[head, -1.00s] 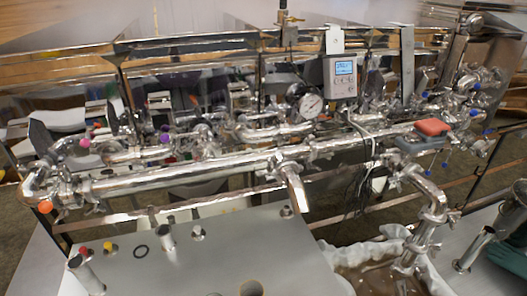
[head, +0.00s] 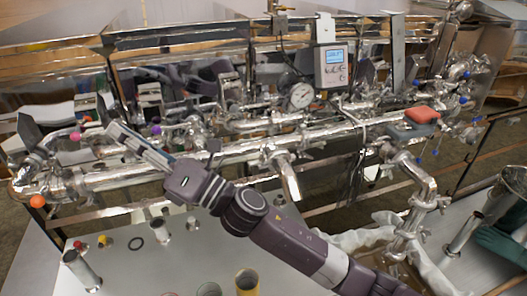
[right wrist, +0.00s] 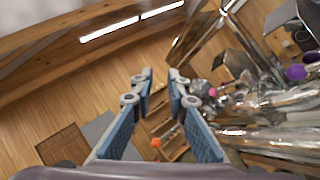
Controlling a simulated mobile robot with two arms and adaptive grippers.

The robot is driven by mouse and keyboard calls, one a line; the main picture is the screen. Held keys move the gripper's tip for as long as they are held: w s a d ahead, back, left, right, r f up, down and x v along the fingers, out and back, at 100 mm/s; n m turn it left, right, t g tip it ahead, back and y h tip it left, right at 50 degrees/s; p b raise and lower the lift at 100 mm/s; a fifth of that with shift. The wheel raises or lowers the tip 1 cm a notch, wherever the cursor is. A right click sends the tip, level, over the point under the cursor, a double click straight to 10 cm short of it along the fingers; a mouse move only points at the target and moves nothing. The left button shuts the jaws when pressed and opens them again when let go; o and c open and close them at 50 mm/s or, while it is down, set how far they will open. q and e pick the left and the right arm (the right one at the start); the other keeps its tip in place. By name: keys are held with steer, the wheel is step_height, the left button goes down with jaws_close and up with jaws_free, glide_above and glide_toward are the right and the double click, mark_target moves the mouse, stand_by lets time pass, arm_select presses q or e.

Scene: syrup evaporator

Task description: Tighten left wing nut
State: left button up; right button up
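The long steel pipe (head: 240,150) runs across the evaporator front, with shiny clamps and fittings at its left end (head: 62,180). I cannot pick out the left wing nut clearly among them; it is too small, or hidden. My right gripper (head: 113,130) reaches from the lower right over the pipe toward its left end, in front of it. In the right wrist view its two blue-padded fingers (right wrist: 160,100) stand apart with nothing between them, so it is open. The steel fittings (right wrist: 250,105) lie to the right of the fingers there. My left gripper is not in view.
An orange knob (head: 37,201) and a pink knob (head: 75,136) mark the pipe's left end. A dial gauge (head: 300,96) and a grey display box (head: 331,66) stand behind the pipe. A red-orange object (head: 422,115) lies at right. Several short tubes stand on the metal surface (head: 125,268) in front.

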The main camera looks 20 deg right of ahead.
steer(key=s+a+n+g+y, duration=0.2)
steer(key=s+a+n+g, duration=0.4)
steer(key=n+g, duration=0.7)
steer(key=n+h, duration=1.9)
steer(key=h, duration=0.2)
glide_above(263, 154)
step_height(263, 154, down, 3)
steer(key=shift+f+g, duration=0.15)
steer(key=shift+g, duration=0.25)
step_height(263, 154, down, 6)
steer(key=shift+d+p, duration=0.15)
steer(key=shift+p, duration=0.9)
steer(key=shift+f, duration=0.75)
